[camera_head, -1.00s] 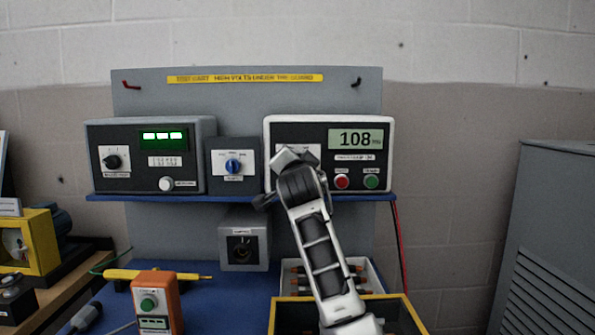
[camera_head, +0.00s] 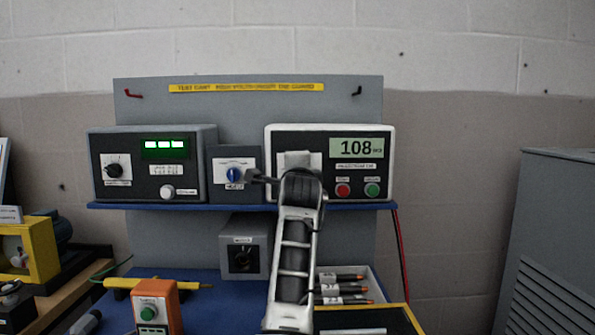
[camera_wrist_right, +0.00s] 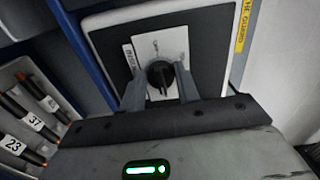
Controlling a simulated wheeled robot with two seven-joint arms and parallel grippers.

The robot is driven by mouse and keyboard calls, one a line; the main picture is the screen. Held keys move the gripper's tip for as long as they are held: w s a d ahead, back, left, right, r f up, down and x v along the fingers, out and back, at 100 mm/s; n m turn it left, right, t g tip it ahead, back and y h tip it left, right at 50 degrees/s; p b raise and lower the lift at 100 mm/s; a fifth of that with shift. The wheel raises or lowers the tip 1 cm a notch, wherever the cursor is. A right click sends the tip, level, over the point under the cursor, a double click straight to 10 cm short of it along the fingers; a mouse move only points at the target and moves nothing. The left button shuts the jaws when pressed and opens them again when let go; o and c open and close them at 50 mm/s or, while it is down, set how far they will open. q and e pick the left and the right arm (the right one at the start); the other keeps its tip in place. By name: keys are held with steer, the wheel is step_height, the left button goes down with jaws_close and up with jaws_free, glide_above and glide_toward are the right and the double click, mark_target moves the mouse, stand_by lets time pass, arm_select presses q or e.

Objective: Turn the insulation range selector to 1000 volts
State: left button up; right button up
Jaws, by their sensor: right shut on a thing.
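The insulation tester (camera_head: 352,192) is the white-rimmed box on the right of the shelf, with 108 on its display. Its black selector knob (camera_wrist_right: 160,74) shows in the right wrist view, on a white plate (camera_wrist_right: 158,45). My right gripper (camera_wrist_right: 160,88) is shut on this knob, one finger on each side. In the head view my right gripper (camera_head: 297,170) and wrist cover the knob and much of its plate. The knob's scale marks are too small to read. My left gripper is not in view.
A small box with a blue knob (camera_head: 234,174) stands left of the tester, close to my gripper. Red (camera_head: 343,190) and green (camera_head: 372,190) buttons are on the tester's right. A tray of labelled leads (camera_wrist_right: 30,115) lies below the blue shelf (camera_head: 150,206).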

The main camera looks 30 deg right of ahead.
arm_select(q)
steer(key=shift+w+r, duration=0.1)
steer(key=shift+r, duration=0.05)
arm_select(e)
steer(key=shift+f+m, duration=0.1)
steer(key=shift+m, duration=0.2)
steer(key=o, duration=1)
steer(key=shift+c, duration=0.2)
steer(key=shift+a, duration=0.1)
